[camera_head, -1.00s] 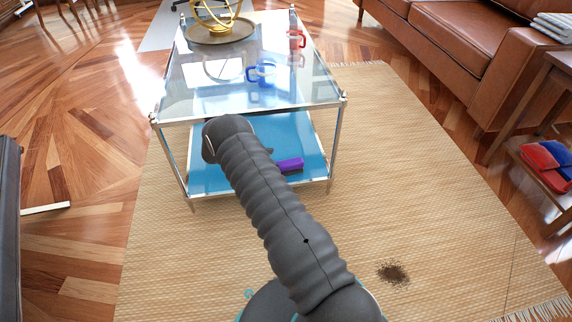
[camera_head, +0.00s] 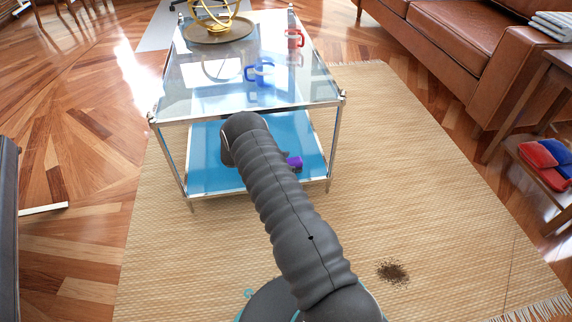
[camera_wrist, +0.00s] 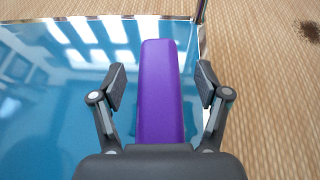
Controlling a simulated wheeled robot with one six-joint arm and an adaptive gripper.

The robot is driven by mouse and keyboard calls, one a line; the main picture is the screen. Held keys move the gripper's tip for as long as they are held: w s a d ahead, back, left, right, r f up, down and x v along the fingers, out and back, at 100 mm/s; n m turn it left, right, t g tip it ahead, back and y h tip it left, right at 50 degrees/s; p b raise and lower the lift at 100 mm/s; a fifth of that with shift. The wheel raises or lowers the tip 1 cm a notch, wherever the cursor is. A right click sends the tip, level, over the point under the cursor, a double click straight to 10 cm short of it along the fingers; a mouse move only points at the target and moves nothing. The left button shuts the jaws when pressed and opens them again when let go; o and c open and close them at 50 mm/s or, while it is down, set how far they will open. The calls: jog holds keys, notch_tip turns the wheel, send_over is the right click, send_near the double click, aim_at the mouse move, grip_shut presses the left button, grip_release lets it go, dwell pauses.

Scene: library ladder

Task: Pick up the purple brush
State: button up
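The purple brush (camera_head: 295,163) lies on the blue lower shelf (camera_head: 206,160) of the glass table, partly hidden behind my arm in the head view. In the wrist view the purple brush (camera_wrist: 161,90) runs lengthwise between the two fingers of my gripper (camera_wrist: 161,88). The fingers are spread, with a gap on each side of the brush, and do not touch it. The brush's near end is hidden behind the gripper body.
The glass tabletop (camera_head: 205,92) sits above the shelf on metal legs (camera_head: 334,150). It carries a blue mug (camera_head: 262,73), a red mug (camera_head: 294,38) and a tray (camera_head: 219,36) with a gold ornament. A dark dirt patch (camera_head: 392,272) marks the woven rug (camera_head: 420,170).

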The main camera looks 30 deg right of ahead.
jog(key=c, duration=1.2)
jog(key=shift+r, duration=0.1)
